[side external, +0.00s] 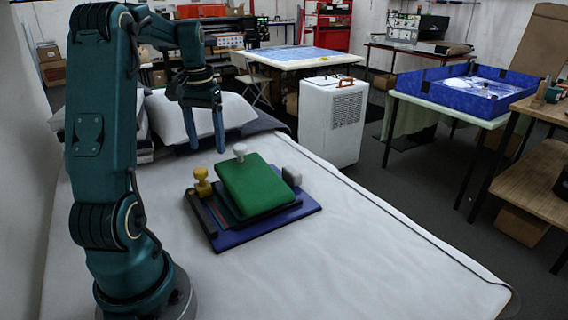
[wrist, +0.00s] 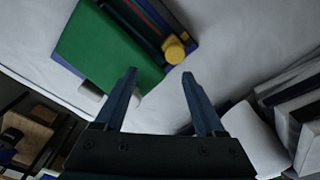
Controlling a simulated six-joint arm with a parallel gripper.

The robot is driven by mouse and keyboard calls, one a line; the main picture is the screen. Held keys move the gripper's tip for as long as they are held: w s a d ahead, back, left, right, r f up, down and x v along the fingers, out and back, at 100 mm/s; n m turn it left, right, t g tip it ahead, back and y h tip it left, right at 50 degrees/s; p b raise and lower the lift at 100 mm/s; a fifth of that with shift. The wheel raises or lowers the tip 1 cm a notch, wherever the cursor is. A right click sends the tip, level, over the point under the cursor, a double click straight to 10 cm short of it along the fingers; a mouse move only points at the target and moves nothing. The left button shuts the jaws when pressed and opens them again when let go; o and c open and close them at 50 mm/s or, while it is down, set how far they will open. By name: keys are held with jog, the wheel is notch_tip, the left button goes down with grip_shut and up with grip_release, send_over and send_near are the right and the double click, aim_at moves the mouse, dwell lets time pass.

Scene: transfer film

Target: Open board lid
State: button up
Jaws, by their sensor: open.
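The board (side external: 228,239) is a dark blue base lying on the white bed-like surface. Its green lid (side external: 258,187) lies over most of it, and the lid also shows in the wrist view (wrist: 103,48). A pale knob (side external: 240,151) stands at the lid's far edge; in the wrist view it is partly hidden behind the left finger. A yellow knob (side external: 202,183) stands on the board's left side and shows in the wrist view (wrist: 174,50). My gripper (side external: 207,147) is open and empty, pointing down above and beyond the lid's far edge, apart from the pale knob.
A small whitish block (side external: 292,176) is at the board's right edge. White pillow-like bundles (side external: 205,115) lie behind my gripper. The white surface (side external: 350,245) in front and right of the board is clear. A white box-shaped appliance (side external: 331,120) stands beyond the surface.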

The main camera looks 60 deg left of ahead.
jog(key=shift+s+a+f+n, duration=0.3)
jog(key=shift+s+a+f, duration=0.15)
jog(key=shift+s, duration=0.15)
jog(key=shift+s+a+f+n, duration=0.3)
jog(key=shift+s+a+f, duration=0.15)
jog(key=shift+s, duration=0.15)
notch_tip(320, 180, down, 4)
jog(key=shift+w+d+r, duration=0.15)
jog(key=shift+f, duration=0.6)
notch_tip(320, 180, up, 13)
jog(key=n+t+y, duration=0.1)
jog(key=n+y, duration=0.2)
jog(key=n, duration=0.1)
send_near(239, 146)
jog(key=shift+y, duration=0.3)
jog(key=shift+d+x, duration=0.15)
jog(key=shift+x, duration=2)
jog(key=shift+d+x, duration=0.15)
jog(key=shift+x, duration=2)
jog(key=shift+f, duration=0.1)
grip_shut()
